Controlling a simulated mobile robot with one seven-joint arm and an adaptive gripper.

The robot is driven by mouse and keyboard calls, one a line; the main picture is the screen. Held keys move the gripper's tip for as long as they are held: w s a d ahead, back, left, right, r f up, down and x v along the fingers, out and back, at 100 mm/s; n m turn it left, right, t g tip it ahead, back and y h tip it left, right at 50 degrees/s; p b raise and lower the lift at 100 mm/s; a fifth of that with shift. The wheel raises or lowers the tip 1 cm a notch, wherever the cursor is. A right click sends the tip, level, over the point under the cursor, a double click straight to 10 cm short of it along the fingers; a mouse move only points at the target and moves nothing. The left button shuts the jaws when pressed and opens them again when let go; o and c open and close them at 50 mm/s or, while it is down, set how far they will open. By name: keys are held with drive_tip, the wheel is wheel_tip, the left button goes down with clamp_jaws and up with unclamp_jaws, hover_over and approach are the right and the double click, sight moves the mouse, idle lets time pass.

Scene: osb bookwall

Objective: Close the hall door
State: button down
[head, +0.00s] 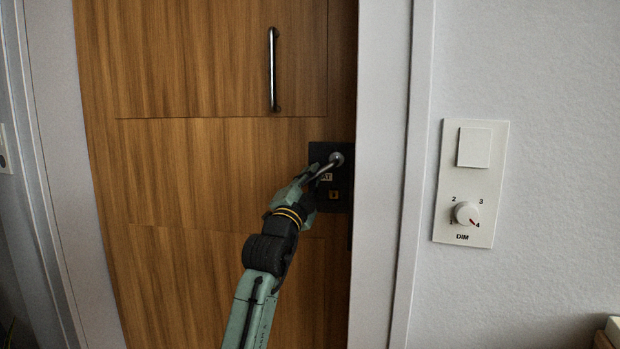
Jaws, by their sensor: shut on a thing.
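The hall door (185,190) is a brown wood-grain panel filling the left and middle of the head view. Its right edge lies against or very near the white frame (385,200); I cannot tell whether it is latched. A metal lever handle (335,158) sits on a black plate (343,189) at the door's right edge. My gripper (314,176) is at this lever and shut on it. The fingers hide part of the lever and of the plate.
A vertical metal pull bar (273,70) is fixed higher on the door. A white switch plate with a dimmer knob (467,214) is on the wall to the right. A wooden piece of furniture (604,340) shows at the lower right corner.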

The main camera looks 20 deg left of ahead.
drive_tip(key=shift+d+f, duration=0.1)
idle(0.4)
drive_tip(key=s+a+m+h+b, duration=0.1)
drive_tip(key=s+b, duration=0.5)
drive_tip(key=s, duration=1.1)
drive_tip(key=shift+s+a+h+b, duration=0.3)
drive_tip(key=shift+a+h, duration=0.2)
drive_tip(key=shift+h, duration=0.4)
drive_tip(key=c, duration=2)
unclamp_jaws()
drive_tip(key=shift+c, duration=0.2)
drive_tip(key=shift+o, duration=0.7)
drive_tip(key=shift+s+a, duration=0.1)
drive_tip(key=o, duration=0.3)
drive_tip(key=v, duration=1.1)
drive_tip(key=shift+s, duration=0.4)
